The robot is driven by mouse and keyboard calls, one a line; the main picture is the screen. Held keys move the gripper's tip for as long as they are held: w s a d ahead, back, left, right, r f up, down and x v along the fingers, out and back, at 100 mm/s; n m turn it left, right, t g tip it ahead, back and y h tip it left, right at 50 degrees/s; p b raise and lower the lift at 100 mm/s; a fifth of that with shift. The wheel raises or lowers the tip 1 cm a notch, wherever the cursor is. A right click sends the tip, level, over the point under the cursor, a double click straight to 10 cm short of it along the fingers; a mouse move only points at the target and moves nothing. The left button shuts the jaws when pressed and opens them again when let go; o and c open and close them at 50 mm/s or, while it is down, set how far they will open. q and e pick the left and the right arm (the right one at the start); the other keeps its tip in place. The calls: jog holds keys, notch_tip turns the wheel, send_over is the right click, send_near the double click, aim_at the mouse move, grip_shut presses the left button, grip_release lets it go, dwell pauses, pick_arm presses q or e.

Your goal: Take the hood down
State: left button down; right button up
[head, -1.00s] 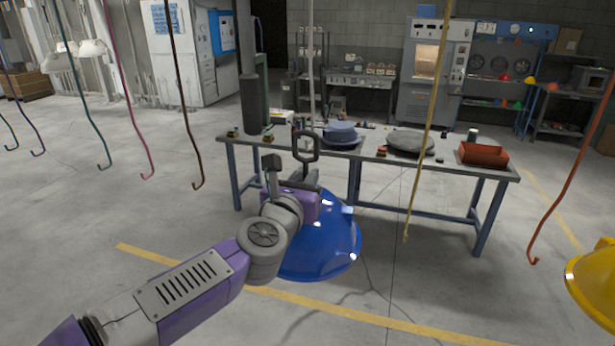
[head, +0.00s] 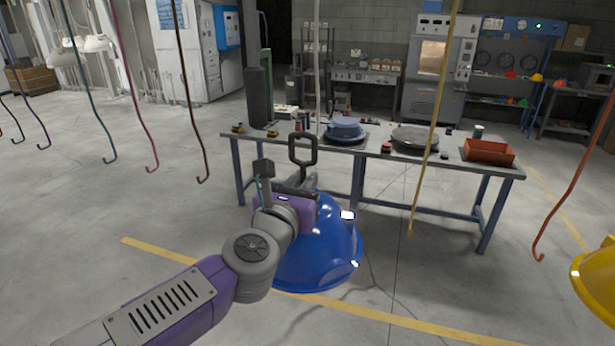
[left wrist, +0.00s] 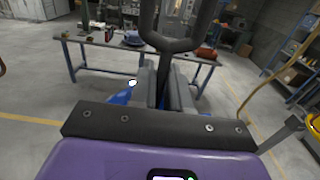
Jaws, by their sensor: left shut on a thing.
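The hood is a glossy blue dome (head: 335,255) with a dark loop handle (head: 303,150) on top. It is upright, in front of the table in the head view. My left gripper (head: 308,188) is shut on the stem under the loop; in the left wrist view its fingers (left wrist: 165,88) close on the stem, with the loop (left wrist: 170,40) rising above. A pale hanging hook (head: 318,70) comes down close to the loop's right side; I cannot tell whether they touch. My arm covers the hood's left part. My right gripper is not in view.
A work table (head: 450,165) stands behind the hood, with a red bin (head: 487,151) and other items on it. A yellow hook (head: 430,130) and an orange hook (head: 565,195) hang to the right. A yellow hood (head: 597,278) is at the right edge. Several hooks hang at left.

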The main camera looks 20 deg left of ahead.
pick_arm(q)
jog(key=s, duration=0.4)
jog(key=s+p, duration=0.1)
jog(key=s, duration=0.1)
jog(key=shift+a+r, duration=0.15)
jog(key=shift+r, duration=0.15)
jog(key=shift+s, duration=0.55)
jog(key=shift+f, duration=0.1)
